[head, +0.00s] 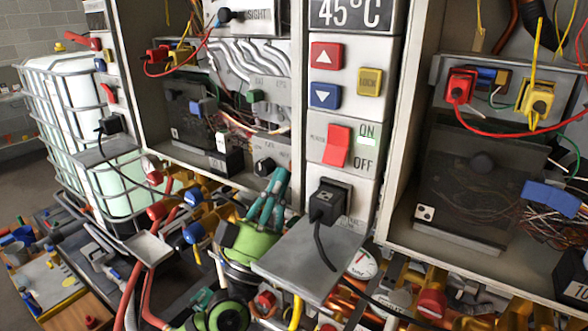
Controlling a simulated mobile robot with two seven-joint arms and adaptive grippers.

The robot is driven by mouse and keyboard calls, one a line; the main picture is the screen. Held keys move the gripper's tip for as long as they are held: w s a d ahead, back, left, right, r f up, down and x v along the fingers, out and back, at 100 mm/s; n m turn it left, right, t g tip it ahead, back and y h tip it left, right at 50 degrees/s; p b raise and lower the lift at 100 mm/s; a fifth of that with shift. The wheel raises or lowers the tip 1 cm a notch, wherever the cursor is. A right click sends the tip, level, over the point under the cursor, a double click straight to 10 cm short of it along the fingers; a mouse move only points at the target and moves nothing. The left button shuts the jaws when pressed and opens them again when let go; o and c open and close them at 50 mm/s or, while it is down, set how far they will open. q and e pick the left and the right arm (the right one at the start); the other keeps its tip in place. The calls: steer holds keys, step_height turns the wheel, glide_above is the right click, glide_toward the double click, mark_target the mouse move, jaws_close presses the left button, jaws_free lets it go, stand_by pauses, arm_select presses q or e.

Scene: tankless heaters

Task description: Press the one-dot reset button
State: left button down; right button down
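A small pale square (174,133) with what looks like a single dark dot sits at the lower left of the dark board in the left open heater. A similar pale square with more than one dot (424,212) sits in the right heater. My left gripper (277,181), with teal fingers on a green wrist, points up in front of the left heater's lower right edge. It is to the right of and below the one-dot square, apart from it in the picture. The fingers overlap, so their opening is unclear. My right gripper is not in view.
Between the heaters stands a control panel with a red switch (337,146), arrow buttons and a black plug (328,203). A grey plate (315,259) tilts below it. Wires, pipes and valves crowd the lower area. A caged white tank (62,95) stands at left.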

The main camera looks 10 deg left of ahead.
arm_select(q)
steer(key=shift+w, duration=0.15)
stand_by(0.7)
steer(key=shift+w+d, duration=0.1)
steer(key=shift+w, duration=0.05)
steer(key=shift+w+r, duration=0.2)
steer(key=shift+r, duration=0.1)
stand_by(1.6)
